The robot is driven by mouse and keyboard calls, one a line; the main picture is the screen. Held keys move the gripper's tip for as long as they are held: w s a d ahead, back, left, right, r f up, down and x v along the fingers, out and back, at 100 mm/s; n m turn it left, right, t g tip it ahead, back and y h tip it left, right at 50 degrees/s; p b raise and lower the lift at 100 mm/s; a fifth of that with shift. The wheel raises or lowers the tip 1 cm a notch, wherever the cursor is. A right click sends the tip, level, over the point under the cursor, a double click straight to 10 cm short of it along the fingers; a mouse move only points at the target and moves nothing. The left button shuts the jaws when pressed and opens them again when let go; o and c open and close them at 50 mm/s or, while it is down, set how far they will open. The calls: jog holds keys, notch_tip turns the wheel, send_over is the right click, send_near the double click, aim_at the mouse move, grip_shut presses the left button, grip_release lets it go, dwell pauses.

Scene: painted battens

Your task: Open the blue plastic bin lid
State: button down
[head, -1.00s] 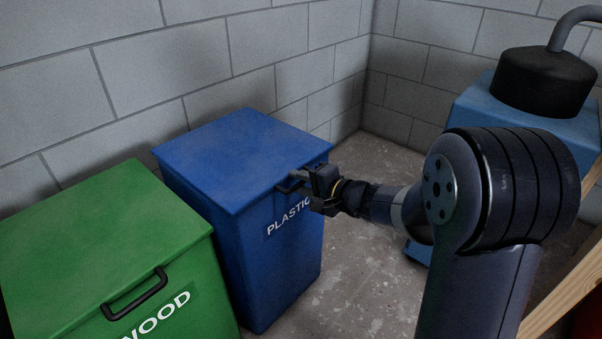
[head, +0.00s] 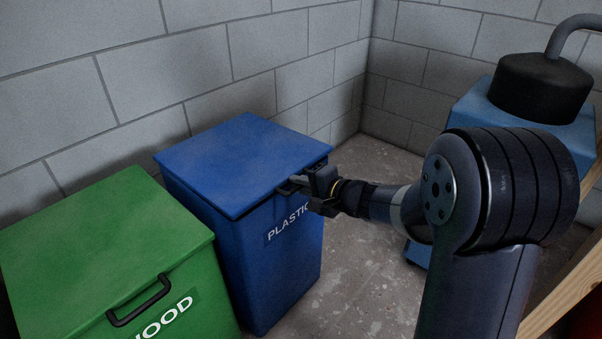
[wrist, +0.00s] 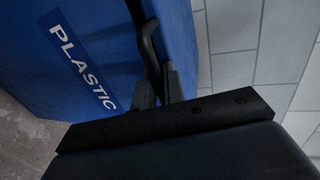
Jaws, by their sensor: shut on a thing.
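The blue plastic bin (head: 275,270) stands beside the green bin, with a white PLASTIC label on its front; the label also shows in the wrist view (wrist: 82,66). Its blue lid (head: 240,162) lies flat or nearly flat on top; I cannot tell whether there is a small gap at the front edge. My gripper (head: 302,183) is at the lid's front edge, shut on the black handle. In the wrist view the handle (wrist: 149,40) runs down between my fingertips (wrist: 160,82). My gripper partly hides the handle and the label's end in the head view.
A green bin (head: 110,245) marked WOOD, its lid shut, stands to the left. A grey block wall (head: 200,60) is close behind the bins. A blue thing with a black top (head: 540,85) stands at right. A wooden batten (head: 570,275) is at lower right. Bare floor (head: 365,270) lies between.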

notch_tip(320, 180, up, 7)
jog(key=a+h+p, duration=0.1)
jog(key=p, duration=0.5)
jog(key=shift+w+f+g+p, duration=0.15)
jog(key=shift+w+g+p, duration=0.1)
jog(key=shift+g+p, duration=0.15)
notch_tip(320, 180, up, 8)
jog(key=w+a+g+h+p, duration=0.1)
jog(key=a+p, duration=0.1)
jog(key=p, duration=0.9)
jog(key=shift+w+f, duration=0.25)
notch_tip(320, 180, up, 7)
jog(key=w+a+g+h+p, duration=0.1)
jog(key=w+a+p, duration=0.1)
jog(key=p, duration=1.1)
jog(key=shift+w+a+h, duration=0.2)
jog(key=shift+a+h, duration=0.1)
jog(key=shift+a, duration=0.15)
